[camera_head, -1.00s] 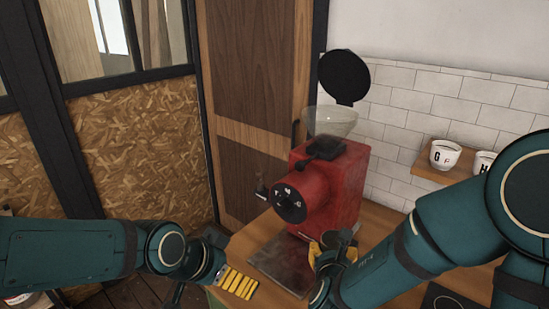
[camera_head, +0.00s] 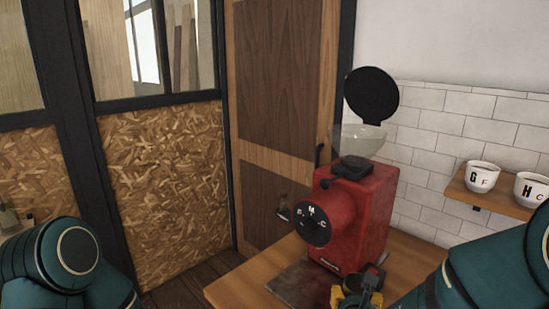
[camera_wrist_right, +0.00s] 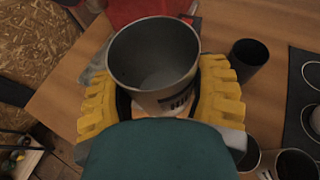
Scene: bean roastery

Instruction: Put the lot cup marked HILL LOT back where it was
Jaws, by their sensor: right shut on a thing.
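My right gripper (camera_wrist_right: 160,92) has yellow ribbed fingers closed around a metal cup (camera_wrist_right: 155,60). The cup is upright, its open top toward the wrist camera, and its inside looks empty. Part of its dark lettering shows on the near side, mostly cut off by my wrist, so I cannot read it fully. In the head view, the right gripper (camera_head: 357,292) is at the bottom edge with the dark cup (camera_head: 373,277) partly visible, just in front of the red grinder (camera_head: 350,215). My left arm is at the bottom left, and its gripper is out of frame.
A wooden wall shelf (camera_head: 492,198) at the right holds two white cups, one marked G F (camera_head: 482,177) and one marked H C (camera_head: 531,190). The wrist view shows a dark cup (camera_wrist_right: 248,60) on the counter and a dark mat (camera_wrist_right: 299,92) with pale rings at the right.

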